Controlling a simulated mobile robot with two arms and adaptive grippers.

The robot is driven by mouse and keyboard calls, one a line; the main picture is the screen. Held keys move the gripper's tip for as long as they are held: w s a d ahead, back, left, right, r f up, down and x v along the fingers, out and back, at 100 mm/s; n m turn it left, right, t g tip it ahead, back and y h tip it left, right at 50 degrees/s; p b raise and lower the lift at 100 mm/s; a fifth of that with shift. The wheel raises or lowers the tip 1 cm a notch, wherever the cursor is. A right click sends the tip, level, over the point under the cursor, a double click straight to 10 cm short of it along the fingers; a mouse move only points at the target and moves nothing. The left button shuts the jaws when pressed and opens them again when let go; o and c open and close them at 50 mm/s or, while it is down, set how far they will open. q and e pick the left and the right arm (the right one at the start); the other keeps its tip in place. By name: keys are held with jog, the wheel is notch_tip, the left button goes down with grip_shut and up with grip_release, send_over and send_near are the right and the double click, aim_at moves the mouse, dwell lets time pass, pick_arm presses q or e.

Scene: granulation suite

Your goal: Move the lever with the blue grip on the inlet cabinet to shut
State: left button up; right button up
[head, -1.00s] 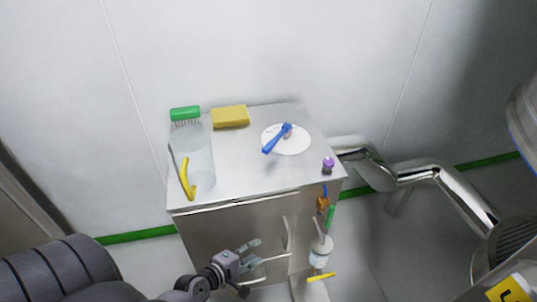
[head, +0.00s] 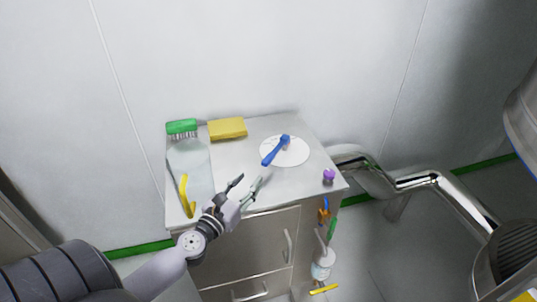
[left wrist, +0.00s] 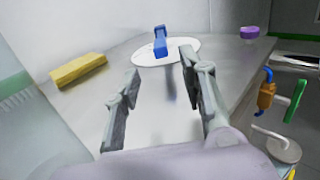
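The lever with the blue grip (head: 275,151) sits on a round white plate (head: 297,154) on top of the inlet cabinet (head: 240,164). Its grip points toward the front left in the head view. In the left wrist view the blue lever (left wrist: 160,42) shows ahead, at the far side of the top. My left gripper (head: 248,186) is open and empty over the cabinet's front edge, short of the lever. Its two fingers stand apart in the left wrist view (left wrist: 160,75), with the lever beyond the gap. My right gripper is not in view.
A purple knob (head: 328,175) is at the right corner. Coloured valves and a bottle (head: 322,264) hang at the right side.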

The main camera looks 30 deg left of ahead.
aim_at(264, 163)
pick_arm(q)
jog(key=w, duration=0.8)
jog(key=w+a+p, duration=0.1)
jog(key=w, duration=0.3)
jog(key=shift+w, duration=0.15)
jog(key=shift+c, duration=0.3)
grip_shut()
